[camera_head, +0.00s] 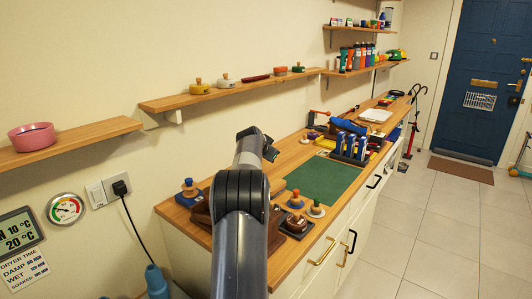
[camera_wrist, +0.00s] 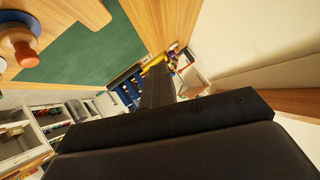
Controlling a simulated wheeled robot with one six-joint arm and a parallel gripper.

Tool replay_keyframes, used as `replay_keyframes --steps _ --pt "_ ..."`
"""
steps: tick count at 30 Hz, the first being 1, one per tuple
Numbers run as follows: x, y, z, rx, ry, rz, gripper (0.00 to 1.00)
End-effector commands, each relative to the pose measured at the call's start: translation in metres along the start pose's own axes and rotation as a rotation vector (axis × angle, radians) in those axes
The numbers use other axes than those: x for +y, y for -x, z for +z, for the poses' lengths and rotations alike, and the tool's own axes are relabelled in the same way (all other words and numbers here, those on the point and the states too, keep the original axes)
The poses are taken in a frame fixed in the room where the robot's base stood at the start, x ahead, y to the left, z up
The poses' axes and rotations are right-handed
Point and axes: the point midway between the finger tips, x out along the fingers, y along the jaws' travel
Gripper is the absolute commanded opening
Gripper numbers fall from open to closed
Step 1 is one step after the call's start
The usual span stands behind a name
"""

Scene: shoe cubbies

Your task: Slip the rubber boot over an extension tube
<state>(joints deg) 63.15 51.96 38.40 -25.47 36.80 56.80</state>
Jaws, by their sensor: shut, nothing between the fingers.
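My gripper (camera_head: 270,147) is above the back part of the wooden counter in the head view, partly behind my own arm. In the wrist view its dark fingers (camera_wrist: 157,80) are together with nothing held between them. A grey-blue rounded thing (camera_head: 155,281) shows at the lower left edge of the counter, cut off by the frame. It could be part of the boot or a tube, but I cannot tell which. My gripper is well away from it, up and to the right. No boot is clearly recognisable in either view.
The counter (camera_head: 289,155) carries a green mat (camera_head: 322,180), blue-fronted boxes (camera_head: 349,145) and several knobbed pieces near my arm. Wall shelves (camera_head: 205,97) run above it. A black cable (camera_head: 135,215) hangs from the wall plug. The tiled floor (camera_head: 440,235) at right is clear.

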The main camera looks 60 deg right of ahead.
Motion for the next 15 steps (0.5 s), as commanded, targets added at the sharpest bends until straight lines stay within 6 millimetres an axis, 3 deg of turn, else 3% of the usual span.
replay_keyframes --steps 15 --pt "0.0009 -0.0031 -0.0028 0.005 -0.009 0.004 0.02"
